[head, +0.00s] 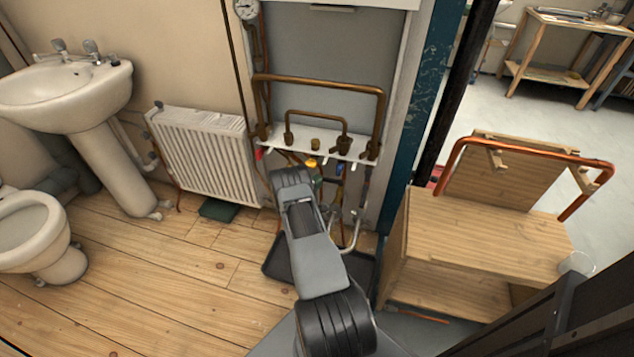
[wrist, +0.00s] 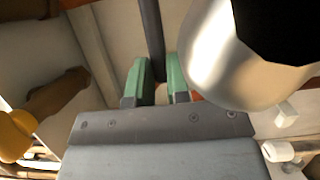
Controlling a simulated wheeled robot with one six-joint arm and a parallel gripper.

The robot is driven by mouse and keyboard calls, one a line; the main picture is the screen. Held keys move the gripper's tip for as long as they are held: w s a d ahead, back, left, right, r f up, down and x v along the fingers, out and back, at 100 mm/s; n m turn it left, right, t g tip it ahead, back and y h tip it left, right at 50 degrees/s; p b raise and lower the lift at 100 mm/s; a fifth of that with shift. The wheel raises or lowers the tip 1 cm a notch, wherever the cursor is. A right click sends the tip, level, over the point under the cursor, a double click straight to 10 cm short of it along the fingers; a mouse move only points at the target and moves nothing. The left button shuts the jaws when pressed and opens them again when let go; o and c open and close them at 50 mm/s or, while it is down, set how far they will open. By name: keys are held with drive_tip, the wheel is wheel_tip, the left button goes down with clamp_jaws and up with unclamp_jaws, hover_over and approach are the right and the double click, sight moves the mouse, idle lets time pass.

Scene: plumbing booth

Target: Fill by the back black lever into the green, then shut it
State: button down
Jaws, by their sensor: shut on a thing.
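In the wrist view the green fingers of my gripper (wrist: 158,66) are closed around a dark straight bar, which I take to be the black lever (wrist: 151,30). It runs up and away between the fingertips. In the head view my arm reaches down to the pipework under the white shelf, and the arm hides most of the gripper and the lever. A round pressure gauge (head: 246,10) is at the top left of the pipe panel. Its needle and green zone are too small to read.
Copper pipes (head: 318,81) rise from the white shelf (head: 300,134). A red handle (head: 259,154) and a yellow part (head: 310,163) sit below it. A radiator (head: 205,152) stands left, a wooden bench (head: 480,235) right. In the wrist view a large pale rounded object (wrist: 215,60) is close by.

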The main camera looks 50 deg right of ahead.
drive_tip(key=shift+s+a+n+t+p, duration=0.2)
drive_tip(key=shift+n+t+p, duration=0.15)
drive_tip(key=shift+t, duration=0.2)
drive_tip(key=shift+s+a+n+t+p, duration=0.2)
drive_tip(key=shift+n+t, duration=0.15)
drive_tip(key=shift+t, duration=0.2)
drive_tip(key=c, duration=1.1)
unclamp_jaws()
drive_tip(key=p+v, duration=0.1)
drive_tip(key=v, duration=0.6)
drive_tip(key=p+v, duration=0.1)
drive_tip(key=v, duration=0.6)
drive_tip(key=shift+w+r, duration=0.1)
drive_tip(key=shift+r, duration=0.15)
